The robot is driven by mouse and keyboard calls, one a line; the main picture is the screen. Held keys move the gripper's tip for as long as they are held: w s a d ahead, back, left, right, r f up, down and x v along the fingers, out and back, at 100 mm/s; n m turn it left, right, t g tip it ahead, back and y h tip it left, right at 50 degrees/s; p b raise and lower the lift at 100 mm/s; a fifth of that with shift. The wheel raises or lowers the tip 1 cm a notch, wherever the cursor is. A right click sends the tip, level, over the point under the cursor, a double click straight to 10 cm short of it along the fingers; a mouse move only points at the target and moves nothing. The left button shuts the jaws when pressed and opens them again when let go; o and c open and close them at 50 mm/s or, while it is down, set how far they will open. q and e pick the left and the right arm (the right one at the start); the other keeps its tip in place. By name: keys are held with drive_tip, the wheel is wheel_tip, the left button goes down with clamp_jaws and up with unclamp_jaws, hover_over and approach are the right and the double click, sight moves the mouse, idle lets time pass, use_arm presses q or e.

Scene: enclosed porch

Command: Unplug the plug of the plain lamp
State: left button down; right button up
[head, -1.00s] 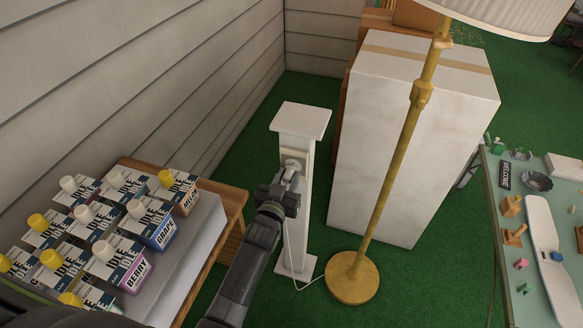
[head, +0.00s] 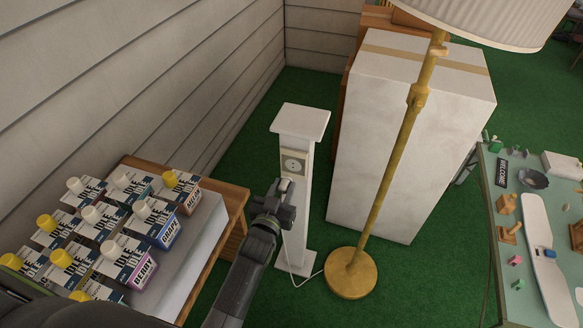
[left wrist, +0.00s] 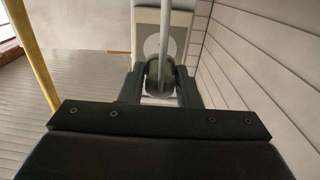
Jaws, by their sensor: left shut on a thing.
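A white post (head: 302,205) carries a wall-type socket (head: 293,163) on its front, and the socket face is bare. A white cord (head: 303,279) runs near the post's foot towards the brass floor lamp (head: 380,195). My right gripper is not in view.
A wooden bench (head: 232,195) with several labelled bottles stands at the left. A large white box (head: 405,130) stands behind the lamp. A green-topped table (head: 500,230) with small items is at the right. Green floor (head: 440,270) is free between them.

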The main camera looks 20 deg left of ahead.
use_arm(q)
drive_tip(key=shift+s, duration=0.2)
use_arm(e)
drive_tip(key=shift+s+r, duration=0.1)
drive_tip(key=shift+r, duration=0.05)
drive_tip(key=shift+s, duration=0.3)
